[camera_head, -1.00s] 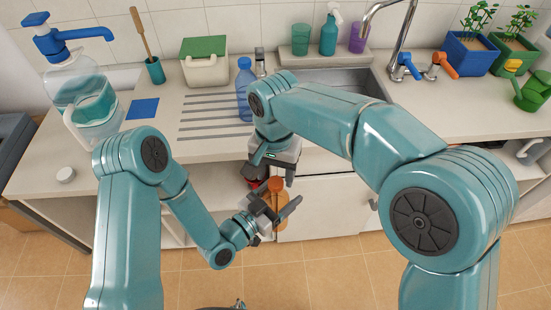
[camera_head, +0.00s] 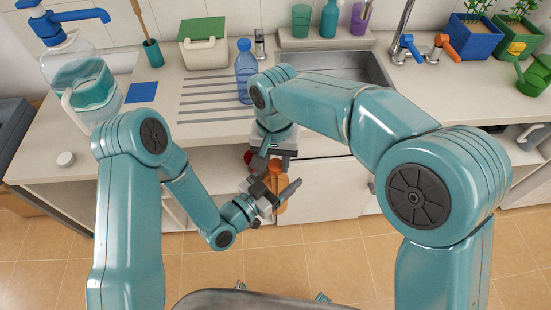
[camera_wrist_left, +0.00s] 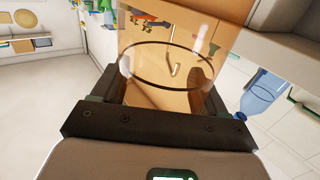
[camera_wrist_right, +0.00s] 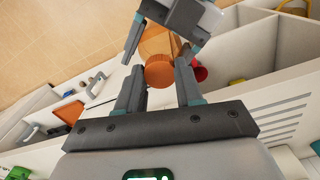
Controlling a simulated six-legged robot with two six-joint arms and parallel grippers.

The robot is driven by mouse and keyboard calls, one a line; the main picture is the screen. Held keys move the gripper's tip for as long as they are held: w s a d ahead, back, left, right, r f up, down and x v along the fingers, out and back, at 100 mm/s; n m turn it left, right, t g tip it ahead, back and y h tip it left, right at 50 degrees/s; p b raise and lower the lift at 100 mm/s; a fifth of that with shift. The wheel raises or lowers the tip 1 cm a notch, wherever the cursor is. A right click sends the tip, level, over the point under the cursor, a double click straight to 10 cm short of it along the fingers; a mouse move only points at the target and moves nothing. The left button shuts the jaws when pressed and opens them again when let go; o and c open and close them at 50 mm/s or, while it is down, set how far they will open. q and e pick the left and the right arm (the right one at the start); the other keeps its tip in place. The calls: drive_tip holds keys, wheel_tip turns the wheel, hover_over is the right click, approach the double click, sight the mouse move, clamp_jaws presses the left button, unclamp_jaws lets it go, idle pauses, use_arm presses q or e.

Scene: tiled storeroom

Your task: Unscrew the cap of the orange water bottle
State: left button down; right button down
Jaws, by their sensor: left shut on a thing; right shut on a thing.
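The orange water bottle (camera_head: 281,204) is in front of the counter in the head view, partly hidden by my grippers. In the left wrist view its clear orange body (camera_wrist_left: 165,75) lies between the fingers. My left gripper (camera_head: 272,196) is shut on the bottle's body. The orange cap (camera_wrist_right: 158,73) sits between the fingertips of my right gripper (camera_wrist_right: 158,80), which is shut on it from above. In the head view my right gripper (camera_head: 275,163) is just above the left one and largely covers the cap. Whether the cap has turned cannot be told.
A blue bottle (camera_head: 245,72) stands on the counter (camera_head: 210,130) behind my right arm. A sink (camera_head: 345,68) is behind. A red object (camera_wrist_right: 200,72) is close to my right gripper. Floor in front is clear.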

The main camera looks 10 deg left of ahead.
drive_tip(key=n, duration=0.6)
drive_tip(key=shift+r, duration=0.2)
drive_tip(key=shift+r, duration=0.9)
